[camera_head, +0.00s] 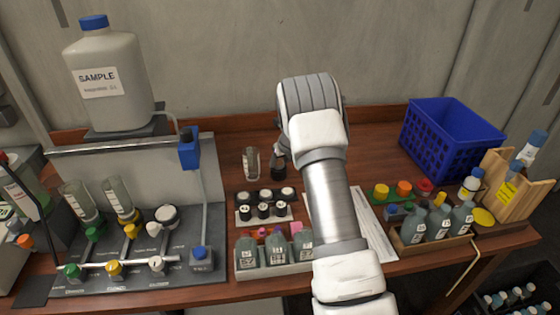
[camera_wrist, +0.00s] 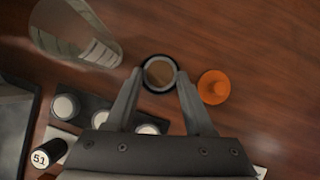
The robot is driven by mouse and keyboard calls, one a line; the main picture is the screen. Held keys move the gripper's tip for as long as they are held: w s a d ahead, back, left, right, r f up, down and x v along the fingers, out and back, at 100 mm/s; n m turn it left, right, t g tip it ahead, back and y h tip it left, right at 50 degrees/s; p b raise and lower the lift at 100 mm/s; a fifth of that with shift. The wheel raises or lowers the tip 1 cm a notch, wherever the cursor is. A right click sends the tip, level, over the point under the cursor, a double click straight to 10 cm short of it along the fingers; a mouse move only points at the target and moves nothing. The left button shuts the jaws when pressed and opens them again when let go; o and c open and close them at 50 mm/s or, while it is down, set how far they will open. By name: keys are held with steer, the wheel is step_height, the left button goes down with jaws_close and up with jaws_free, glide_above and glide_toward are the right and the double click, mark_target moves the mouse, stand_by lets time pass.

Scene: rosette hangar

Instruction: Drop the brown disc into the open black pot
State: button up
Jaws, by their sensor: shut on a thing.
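The brown disc (camera_wrist: 159,74) shows between my fingertips in the wrist view, and my gripper (camera_wrist: 160,73) is shut on it. The open black pot (camera_wrist: 159,90) shows as a dark round rim around the disc, directly beneath it as seen from the wrist. The height between disc and pot cannot be told. In the head view my gripper (camera_head: 279,150) is a small dark shape beside my arm. The pot stands below it there, mostly dark and partly hidden, and the disc cannot be made out.
A rack of black pots with white tops (camera_head: 265,203) stands in front. A blue crate (camera_head: 450,135) is at the back right.

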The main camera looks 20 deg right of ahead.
steer(key=o, duration=1.6)
steer(key=shift+r+p, duration=3.25)
steer(key=shift+r, duration=0.55)
